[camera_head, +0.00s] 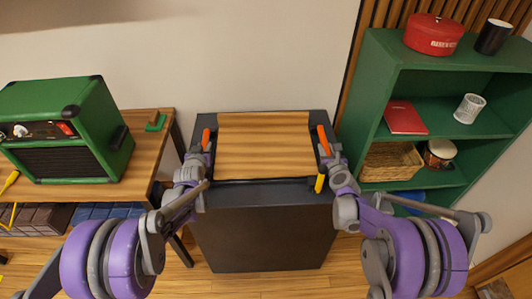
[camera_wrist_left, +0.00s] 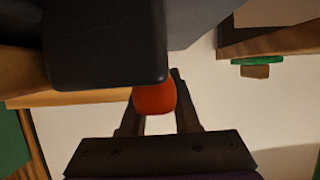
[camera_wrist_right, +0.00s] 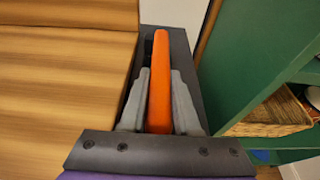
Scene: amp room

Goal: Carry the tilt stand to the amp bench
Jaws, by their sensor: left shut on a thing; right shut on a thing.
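The tilt stand (camera_head: 263,145) is a wood-topped slab with an orange handle on each side, lying on a black cabinet (camera_head: 265,235). My left gripper (camera_head: 206,146) is shut on its left orange handle (camera_head: 206,138); the handle also shows between the fingers in the left wrist view (camera_wrist_left: 154,97). My right gripper (camera_head: 326,150) is shut on the right orange handle (camera_head: 323,138), which stands between the fingers in the right wrist view (camera_wrist_right: 160,80). The amp bench (camera_head: 150,150) is the wooden table at the left. I cannot tell whether the stand touches the cabinet.
A green amp (camera_head: 65,130) stands on the bench, with a small green item (camera_head: 156,122) near its back right corner. A green shelf (camera_head: 372,110) at the right holds a red pot (camera_head: 434,35), a red book (camera_head: 406,117), cups and a basket (camera_head: 390,161).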

